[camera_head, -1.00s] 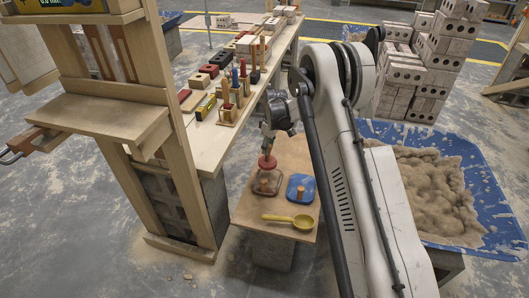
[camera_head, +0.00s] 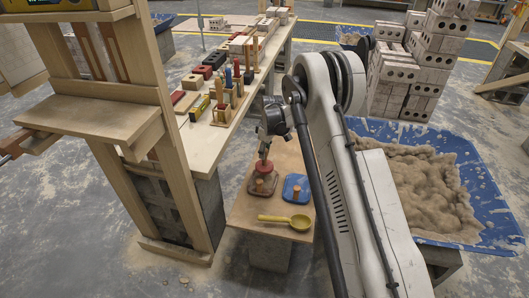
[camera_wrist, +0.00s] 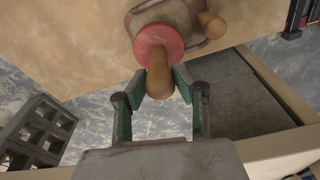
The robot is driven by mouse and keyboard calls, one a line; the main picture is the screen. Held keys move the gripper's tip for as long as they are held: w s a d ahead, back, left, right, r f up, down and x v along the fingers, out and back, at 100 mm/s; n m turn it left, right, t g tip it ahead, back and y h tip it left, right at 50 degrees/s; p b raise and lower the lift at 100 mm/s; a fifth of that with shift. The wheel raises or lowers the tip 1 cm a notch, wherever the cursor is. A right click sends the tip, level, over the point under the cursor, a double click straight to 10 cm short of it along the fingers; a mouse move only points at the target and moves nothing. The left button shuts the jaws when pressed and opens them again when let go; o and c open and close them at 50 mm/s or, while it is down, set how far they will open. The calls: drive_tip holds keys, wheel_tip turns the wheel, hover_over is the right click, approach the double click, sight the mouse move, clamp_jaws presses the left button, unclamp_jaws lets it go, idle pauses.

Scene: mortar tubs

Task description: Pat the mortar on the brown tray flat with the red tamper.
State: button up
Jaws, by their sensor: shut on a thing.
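The red tamper has a round red head (camera_head: 263,166) and a wooden handle (camera_wrist: 160,84). My gripper (camera_wrist: 160,74) is shut on this handle, with a green-padded finger on each side. It also shows in the head view (camera_head: 265,150), above the tray. I cannot tell whether the head touches the mortar, or how flat the mortar is.
A yellow scoop (camera_head: 298,221) lies in front. A long bench (camera_head: 205,150) with blocks and tools stands at left. A sand-filled blue tub (camera_head: 480,210) is at right.

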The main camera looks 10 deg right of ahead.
drive_tip(key=shift+f, duration=0.15)
drive_tip(key=shift+f+b, duration=1.7)
drive_tip(key=shift+f, duration=0.6)
drive_tip(key=shift+r, duration=0.1)
drive_tip(key=shift+r, duration=0.8)
drive_tip(key=shift+a, duration=0.1)
drive_tip(key=shift+s+a, duration=0.8)
drive_tip(key=shift+a, duration=0.35)
